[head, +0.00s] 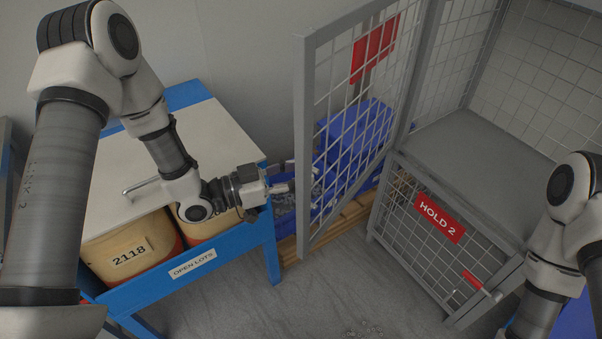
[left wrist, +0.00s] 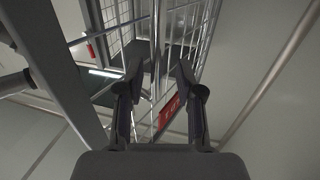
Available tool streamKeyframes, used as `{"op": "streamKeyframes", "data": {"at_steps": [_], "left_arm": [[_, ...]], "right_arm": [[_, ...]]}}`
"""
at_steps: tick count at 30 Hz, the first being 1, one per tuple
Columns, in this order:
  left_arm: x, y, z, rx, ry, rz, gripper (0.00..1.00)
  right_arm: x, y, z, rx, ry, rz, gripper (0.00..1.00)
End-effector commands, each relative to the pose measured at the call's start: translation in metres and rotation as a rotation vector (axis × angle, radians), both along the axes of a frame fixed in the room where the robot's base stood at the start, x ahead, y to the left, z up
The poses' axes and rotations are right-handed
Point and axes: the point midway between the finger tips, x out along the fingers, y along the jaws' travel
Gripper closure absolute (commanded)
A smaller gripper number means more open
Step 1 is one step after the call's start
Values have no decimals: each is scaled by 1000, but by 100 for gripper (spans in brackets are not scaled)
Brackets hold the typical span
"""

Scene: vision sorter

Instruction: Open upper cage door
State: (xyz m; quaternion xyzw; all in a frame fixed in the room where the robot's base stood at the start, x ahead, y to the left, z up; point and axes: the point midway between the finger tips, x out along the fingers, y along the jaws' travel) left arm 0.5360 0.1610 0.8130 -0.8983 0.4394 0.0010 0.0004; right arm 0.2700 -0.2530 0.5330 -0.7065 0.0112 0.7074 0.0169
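The upper cage door (head: 304,130) is a grey frame with wire mesh and a red sign (head: 373,50). It stands swung out to the left, and the upper compartment (head: 475,145) is open with a bare grey shelf. My left gripper (head: 286,188) is beside the door's free edge; contact cannot be told. In the left wrist view, the fingers (left wrist: 158,78) are spread apart, with mesh and a vertical bar beyond and between them. A red sign (left wrist: 168,112) also shows there. My right arm is at the right, its gripper outside the frame.
A lower cage door (head: 432,218) marked HOLD 2 is shut under the shelf. The blue OPEN LOTS table (head: 193,264) with tan containers (head: 130,250) stands below my left arm. Blue bins (head: 350,135) sit behind the open door.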

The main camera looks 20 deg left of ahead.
Motion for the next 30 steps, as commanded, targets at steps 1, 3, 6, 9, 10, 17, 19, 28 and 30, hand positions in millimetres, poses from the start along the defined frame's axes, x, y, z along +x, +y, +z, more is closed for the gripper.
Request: {"op": "streamKeyframes", "data": {"at_steps": [1, 3, 6, 9, 10, 17, 19, 28, 30], "left_arm": [[2, -4, -1, 3, 0, -2, 64], [5, -6, 0, 1, -1, 0, 64], [5, -7, 0, -1, -1, 1, 64], [5, -7, 0, 0, 0, 1, 64], [5, -7, 0, 0, 0, 1, 64], [5, -7, 0, -1, 1, 1, 100], [5, -7, 0, 0, 1, 1, 100], [26, 31, 3, -5, -3, 5, 100], [30, 39, 2, -4, -2, 4, 100]], "right_arm": [[0, 0, -1, 0, 0, 0, 60], [0, 0, -1, 0, 0, 0, 60], [0, 0, 0, 0, 1, 0, 60], [0, 0, 0, 0, 1, 0, 60], [0, 0, 0, 0, 1, 0, 60], [0, 0, -1, 0, 1, 0, 60], [0, 0, 0, 0, 1, 0, 60], [0, 0, 11, 0, 1, 0, 60], [0, 0, 12, 0, 1, 1, 60]]}}
